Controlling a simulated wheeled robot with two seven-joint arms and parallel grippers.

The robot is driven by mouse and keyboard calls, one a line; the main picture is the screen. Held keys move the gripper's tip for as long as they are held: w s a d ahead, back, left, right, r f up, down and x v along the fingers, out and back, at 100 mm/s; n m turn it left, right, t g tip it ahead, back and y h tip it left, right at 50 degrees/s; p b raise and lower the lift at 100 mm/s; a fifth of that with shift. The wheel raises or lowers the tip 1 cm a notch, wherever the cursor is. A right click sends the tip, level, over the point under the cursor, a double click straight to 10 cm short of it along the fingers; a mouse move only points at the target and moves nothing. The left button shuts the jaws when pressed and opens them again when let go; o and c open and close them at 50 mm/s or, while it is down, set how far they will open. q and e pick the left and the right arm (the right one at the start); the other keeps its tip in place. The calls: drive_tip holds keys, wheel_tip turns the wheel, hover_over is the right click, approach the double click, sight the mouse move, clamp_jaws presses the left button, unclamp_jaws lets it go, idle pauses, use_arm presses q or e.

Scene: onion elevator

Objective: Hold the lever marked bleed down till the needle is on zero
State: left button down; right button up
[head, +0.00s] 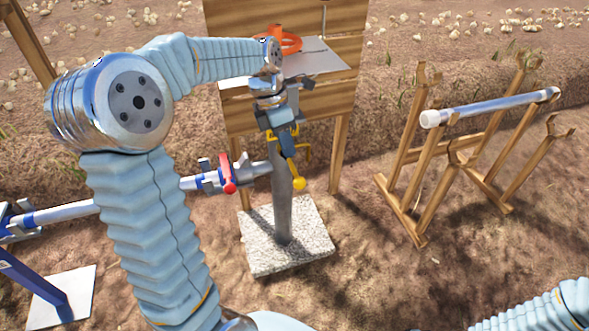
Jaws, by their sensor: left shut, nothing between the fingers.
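My left gripper (289,152) reaches over from above, its fingers pointing down at the grey standpipe. It is shut with nothing between its fingers. A yellow lever with a ball end (299,184) hangs down just below the fingertips; I cannot tell whether they touch it. A red lever with a ball end (227,175) stands on the side pipe to the left. No bleed marking is legible on either lever. No gauge or needle can be made out; my left arm and gripper cover part of the pipework. My right gripper is out of view.
The standpipe (281,205) rises from a pale concrete slab (258,258). A wooden rack (468,150) holding a pale pipe (490,105) stands at right. Bare soil lies between.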

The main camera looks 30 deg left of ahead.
sight(297, 178)
use_arm(q)
drive_tip(key=x, duration=0.7)
drive_tip(key=shift+f, duration=0.15)
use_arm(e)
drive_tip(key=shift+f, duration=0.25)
